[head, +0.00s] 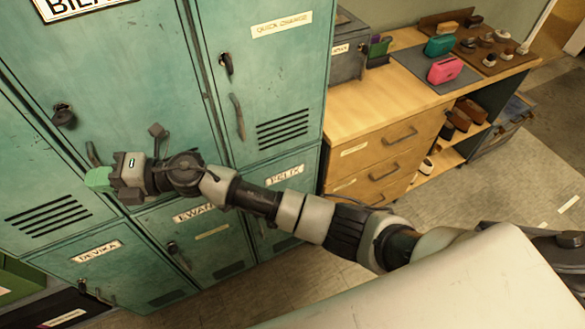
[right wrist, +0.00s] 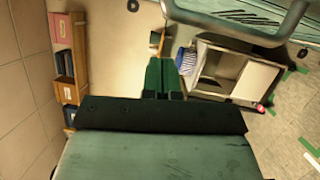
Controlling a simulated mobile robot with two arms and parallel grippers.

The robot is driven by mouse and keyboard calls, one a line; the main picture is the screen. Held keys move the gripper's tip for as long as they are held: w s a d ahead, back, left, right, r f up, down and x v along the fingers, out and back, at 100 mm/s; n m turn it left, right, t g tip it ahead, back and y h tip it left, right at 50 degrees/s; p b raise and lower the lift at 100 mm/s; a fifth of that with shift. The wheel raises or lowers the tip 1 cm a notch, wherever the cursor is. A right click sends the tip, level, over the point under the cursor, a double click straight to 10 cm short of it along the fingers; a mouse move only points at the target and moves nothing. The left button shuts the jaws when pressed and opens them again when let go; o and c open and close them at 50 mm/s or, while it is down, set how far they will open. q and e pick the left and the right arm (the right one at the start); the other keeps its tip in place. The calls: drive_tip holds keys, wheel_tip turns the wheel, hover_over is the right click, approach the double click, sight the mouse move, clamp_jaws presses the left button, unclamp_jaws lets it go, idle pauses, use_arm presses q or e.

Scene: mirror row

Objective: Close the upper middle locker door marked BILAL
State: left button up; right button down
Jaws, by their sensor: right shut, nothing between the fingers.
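The teal upper middle locker door (head: 140,75) fills the upper left of the head view, its name label (head: 75,6) cut by the top edge. It looks nearly flush with its neighbours; I cannot tell whether it is fully closed. Its dark lock (head: 63,115) and slim handle (head: 92,153) are near its left edge. My right gripper (head: 98,179) is shut and empty at the door's lower left, just below the handle; contact is unclear. Its green fingers (right wrist: 158,76) show in the right wrist view, below a grey bar handle (right wrist: 240,30). My left gripper is out of view.
Lower lockers (head: 195,240) lie under my right arm. The right upper locker (head: 265,75) appears closed. A wooden drawer unit (head: 375,155) stands at right.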

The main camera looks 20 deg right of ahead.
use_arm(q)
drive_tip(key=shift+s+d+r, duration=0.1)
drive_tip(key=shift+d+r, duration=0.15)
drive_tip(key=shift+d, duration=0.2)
use_arm(e)
drive_tip(key=w+t, duration=0.1)
drive_tip(key=w+a+m+t, duration=0.1)
drive_tip(key=w, duration=0.1)
drive_tip(key=shift+w+a+m+h, duration=0.1)
drive_tip(key=shift+m+h, duration=0.2)
drive_tip(key=shift+h, duration=0.1)
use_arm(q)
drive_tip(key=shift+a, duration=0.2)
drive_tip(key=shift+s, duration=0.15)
